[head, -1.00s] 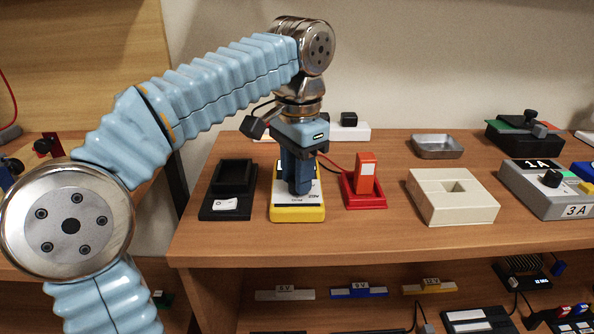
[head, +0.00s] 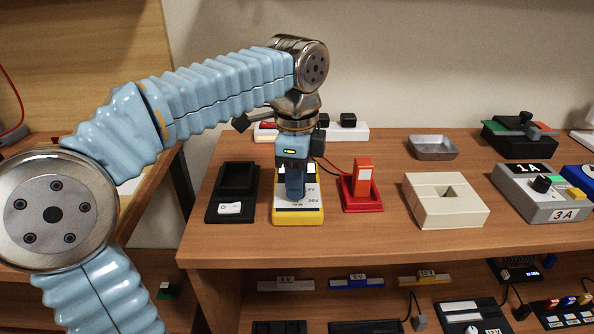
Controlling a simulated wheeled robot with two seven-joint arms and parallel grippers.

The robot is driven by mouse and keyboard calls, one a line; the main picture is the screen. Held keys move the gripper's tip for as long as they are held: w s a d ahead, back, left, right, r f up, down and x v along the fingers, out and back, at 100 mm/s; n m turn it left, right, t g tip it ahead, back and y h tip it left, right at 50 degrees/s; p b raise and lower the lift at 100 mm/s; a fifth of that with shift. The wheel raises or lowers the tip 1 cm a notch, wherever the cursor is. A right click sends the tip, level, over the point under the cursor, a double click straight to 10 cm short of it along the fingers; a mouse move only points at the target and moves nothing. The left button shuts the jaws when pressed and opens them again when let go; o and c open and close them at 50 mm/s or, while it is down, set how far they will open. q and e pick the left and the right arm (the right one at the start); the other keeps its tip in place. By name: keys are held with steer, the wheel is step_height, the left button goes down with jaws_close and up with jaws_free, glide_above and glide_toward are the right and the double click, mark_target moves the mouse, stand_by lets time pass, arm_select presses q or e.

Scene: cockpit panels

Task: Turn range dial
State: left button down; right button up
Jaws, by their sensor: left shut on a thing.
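A yellow meter (head: 284,219) with a white face lies on the table, left of the middle. Printed range marks such as 20V show at the right of its face. My left gripper (head: 291,195) points straight down over the meter. Its blue fingers are shut at the middle of the face, where the range dial is hidden behind them. My right gripper is not in view.
A black holder (head: 232,195) stands left of the meter and a red stand with a red block (head: 362,185) right of it. Further right are a cream block (head: 446,207) with a hole and a grey 1A/3A box (head: 541,193). A white power strip (head: 333,132) is behind.

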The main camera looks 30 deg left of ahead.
arm_select(q)
steer(key=shift+m+p, duration=0.45)
steer(key=shift+m, duration=1.65)
steer(key=c, duration=0.8)
jaws_free()
steer(key=r, duration=1.3)
steer(key=shift+s+r, duration=0.25)
steer(key=shift+r, duration=0.15)
